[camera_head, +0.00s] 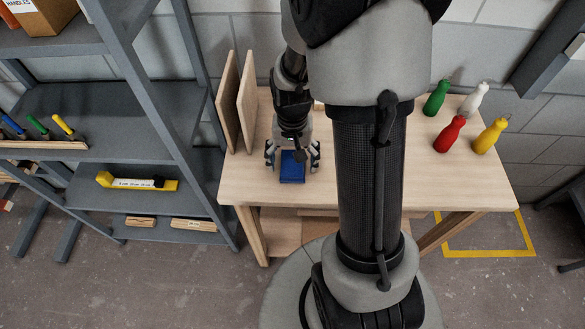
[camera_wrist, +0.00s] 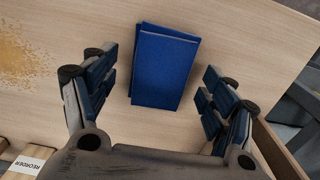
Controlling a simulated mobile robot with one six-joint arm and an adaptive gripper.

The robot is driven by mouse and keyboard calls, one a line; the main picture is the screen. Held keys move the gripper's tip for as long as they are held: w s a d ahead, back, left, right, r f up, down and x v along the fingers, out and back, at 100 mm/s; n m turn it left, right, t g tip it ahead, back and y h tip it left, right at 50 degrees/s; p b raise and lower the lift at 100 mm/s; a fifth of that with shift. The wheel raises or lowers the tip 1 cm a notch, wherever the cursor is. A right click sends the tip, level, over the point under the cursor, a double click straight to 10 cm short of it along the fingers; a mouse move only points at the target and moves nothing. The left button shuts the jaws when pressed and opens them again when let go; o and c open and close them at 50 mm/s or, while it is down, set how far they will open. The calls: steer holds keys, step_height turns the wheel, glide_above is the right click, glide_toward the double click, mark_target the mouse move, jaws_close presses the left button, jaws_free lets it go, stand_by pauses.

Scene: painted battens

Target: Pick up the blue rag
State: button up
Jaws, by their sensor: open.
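The blue rag (camera_head: 292,168) lies folded flat on the wooden table (camera_head: 255,188), near its front left part. In the wrist view the rag (camera_wrist: 164,66) is a folded rectangle, slightly tilted, on the bare wood. My gripper (camera_head: 292,163) is above the rag, pointing down. In the wrist view my gripper (camera_wrist: 156,98) has its two fingers spread, one on either side of the rag's near part, with gaps between them and the cloth. Nothing is held. I cannot tell how high the fingertips are above the table.
Two upright boards (camera_head: 238,103) stand left of my gripper. Green (camera_head: 435,98), white (camera_head: 474,98), red (camera_head: 449,134) and yellow (camera_head: 490,136) bottles stand at the table's right. A grey shelf rack (camera_head: 95,120) is at the left. Sawdust-like specks (camera_wrist: 22,55) lie on the wood.

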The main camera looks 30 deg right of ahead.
steer(key=shift+f, duration=0.4)
steer(key=shift+r, duration=0.1)
steer(key=shift+c, duration=0.6)
steer(key=c, duration=0.9)
